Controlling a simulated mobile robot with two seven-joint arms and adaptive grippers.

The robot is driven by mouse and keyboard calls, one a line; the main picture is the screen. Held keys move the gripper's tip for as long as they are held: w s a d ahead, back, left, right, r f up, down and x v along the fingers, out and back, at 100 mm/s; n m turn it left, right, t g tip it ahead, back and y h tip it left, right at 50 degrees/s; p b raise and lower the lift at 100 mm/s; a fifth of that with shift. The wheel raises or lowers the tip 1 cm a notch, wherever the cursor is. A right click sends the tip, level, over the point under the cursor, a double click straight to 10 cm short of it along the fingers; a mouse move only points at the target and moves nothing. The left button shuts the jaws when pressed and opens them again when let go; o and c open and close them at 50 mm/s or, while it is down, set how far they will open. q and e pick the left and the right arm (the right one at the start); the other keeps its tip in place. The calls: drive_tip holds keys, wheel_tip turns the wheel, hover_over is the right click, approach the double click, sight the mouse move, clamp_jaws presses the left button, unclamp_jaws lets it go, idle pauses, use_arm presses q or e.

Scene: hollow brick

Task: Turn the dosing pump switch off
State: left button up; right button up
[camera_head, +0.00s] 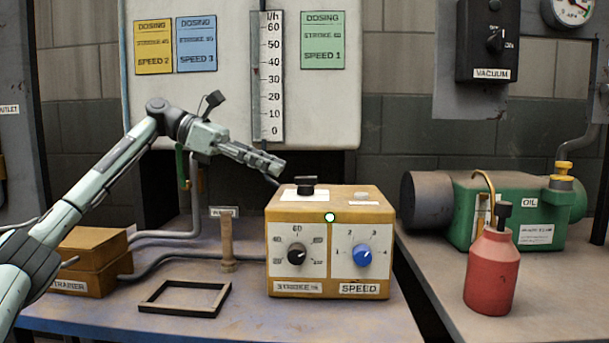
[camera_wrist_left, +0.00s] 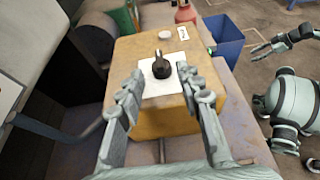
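The dosing pump (camera_head: 330,206) is a yellow box with a cream front on the bench. Its black rotary switch (camera_head: 306,186) sits on a white plate on top. In the left wrist view the switch (camera_wrist_left: 161,66) is a round black knob with a small pointer towards the far side. My left gripper (camera_head: 278,170) is just above and left of the switch in the head view. In the left wrist view my left gripper (camera_wrist_left: 159,84) is open and empty, its fingers apart on either side of the plate. My right gripper (camera_wrist_left: 263,50) shows small at the right there; its opening is unclear.
The pump's front has a black stroke knob (camera_head: 296,254) and a blue speed knob (camera_head: 362,256). A red bottle (camera_head: 492,275) and a green vacuum pump (camera_head: 462,217) are right.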

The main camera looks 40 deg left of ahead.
sight(306, 178)
use_arm(q)
drive_tip(key=shift+w+d+f, duration=0.2)
drive_tip(key=shift+w+d, duration=0.15)
drive_tip(key=x, duration=0.6)
drive_tip(key=shift+d, duration=0.35)
use_arm(e)
drive_tip(key=shift+w+a+r+t+y, duration=0.15)
drive_tip(key=shift+w+a+r+t, duration=0.15)
drive_tip(key=shift+w+a, duration=0.2)
drive_tip(key=shift+w+a+r+t+y, duration=0.15)
drive_tip(key=shift+w+a+r+t, duration=0.1)
drive_tip(key=shift+w+a, duration=0.15)
use_arm(q)
clamp_jaws()
